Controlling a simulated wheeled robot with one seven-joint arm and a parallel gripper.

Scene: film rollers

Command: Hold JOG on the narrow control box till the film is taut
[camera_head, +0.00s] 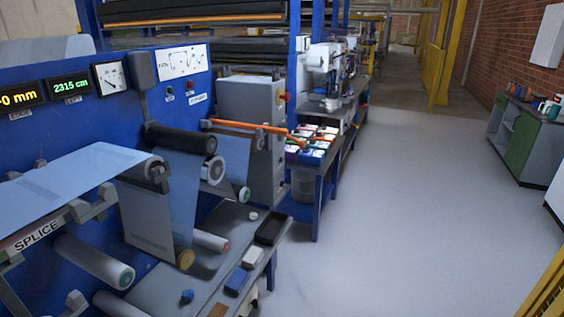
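Blue film (75,180) lies across the SPLICE table at the left and runs to the rollers. A broad blue sheet (182,195) hangs below the black roller (180,138); I cannot tell how tight it is. A tall grey cabinet (252,125) with a red button (283,97) on its side stands right of the rollers. A small dark grey box (138,72) is on the blue panel beside the dial (110,77). No JOG label is readable, so I cannot tell which is the narrow control box. My gripper is not in view.
Two displays, one reading 2315 cm (71,86), are on the blue panel. A grey bench (200,285) below the rollers holds small blocks and a black tray (270,231). An orange bar (250,127) juts out near the cabinet. The grey floor (400,210) at right is clear.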

